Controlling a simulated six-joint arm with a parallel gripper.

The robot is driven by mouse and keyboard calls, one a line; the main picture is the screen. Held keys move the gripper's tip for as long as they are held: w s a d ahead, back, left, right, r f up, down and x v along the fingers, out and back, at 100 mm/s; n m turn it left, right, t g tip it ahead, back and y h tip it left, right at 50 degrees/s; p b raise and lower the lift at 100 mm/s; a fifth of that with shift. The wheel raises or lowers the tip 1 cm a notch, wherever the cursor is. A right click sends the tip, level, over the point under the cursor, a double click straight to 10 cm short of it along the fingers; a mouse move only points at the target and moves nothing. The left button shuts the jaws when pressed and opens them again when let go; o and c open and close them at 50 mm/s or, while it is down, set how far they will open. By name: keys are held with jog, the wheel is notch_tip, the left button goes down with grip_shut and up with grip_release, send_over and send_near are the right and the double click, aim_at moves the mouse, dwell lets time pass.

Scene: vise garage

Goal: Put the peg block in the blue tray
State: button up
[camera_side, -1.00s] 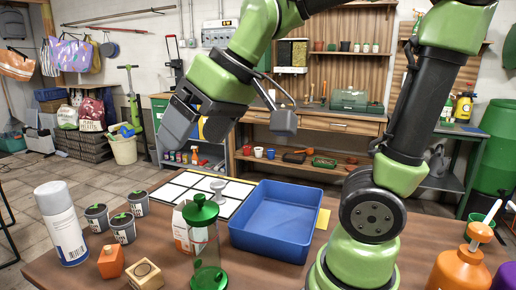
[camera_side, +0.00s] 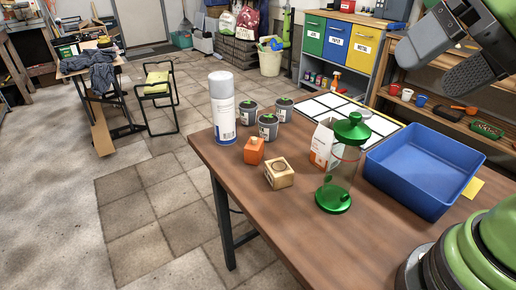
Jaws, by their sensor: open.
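The peg block (camera_side: 279,174) is a small pale wooden cube with a round dark mark on top. It sits on the brown table near its left front edge, right of and nearer than an orange block-like item (camera_side: 254,151). The blue tray (camera_side: 418,172) stands farther right on the table and looks empty. My gripper (camera_side: 426,70) is at the upper right, high above the table and well away from the peg block. Its two dark grey fingers are apart, with nothing between them.
A green-lidded clear jar (camera_side: 340,167) and a white-orange carton (camera_side: 322,146) stand between block and tray. Behind the block are a spray can (camera_side: 222,110) and several small dark tins (camera_side: 268,127). A white-panelled board (camera_side: 335,104) lies at the back.

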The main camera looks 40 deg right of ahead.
jog(key=w+m+g, duration=0.1)
jog(key=w+m, duration=0.5)
jog(key=w, duration=0.3)
jog(key=m+g, duration=0.3)
jog(key=m, duration=1.4)
send_over(257, 142)
jog(key=s+d, duration=0.2)
notch_tip(257, 142, down, 21)
jog(key=shift+y, duration=0.4)
jog(key=x, duration=0.4)
jog(key=shift+d+f, duration=0.1)
jog(key=shift+f, duration=0.15)
jog(key=shift+x, duration=3.05)
jog(key=c, duration=1.1)
